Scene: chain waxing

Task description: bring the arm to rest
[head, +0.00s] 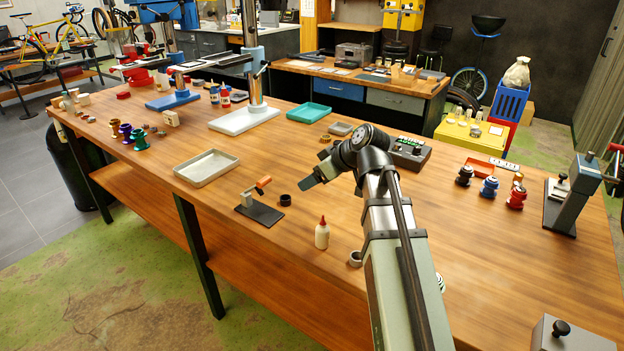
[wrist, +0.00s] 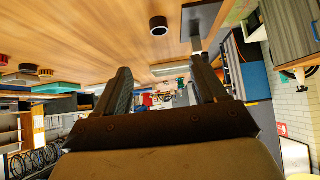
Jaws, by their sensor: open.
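My gripper (head: 311,183) is above the wooden workbench, just right of a small black stand with an orange-tipped arm (head: 261,184). In the wrist view my gripper (wrist: 166,88) shows two dark fingers spread apart with nothing between them. My arm reaches in from the lower right of the head view. A small black ring or cup (head: 285,200) stands on the bench below the gripper. It also shows in the wrist view (wrist: 158,26). The wrist view looks along the bench with the picture upside down.
A white glue-like bottle (head: 322,236) with a red tip stands near the bench's front. A grey tray (head: 207,168) lies to the left. A dark box with buttons (head: 408,155) is behind my arm. Dark, blue and red spools (head: 489,189) stand at the right.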

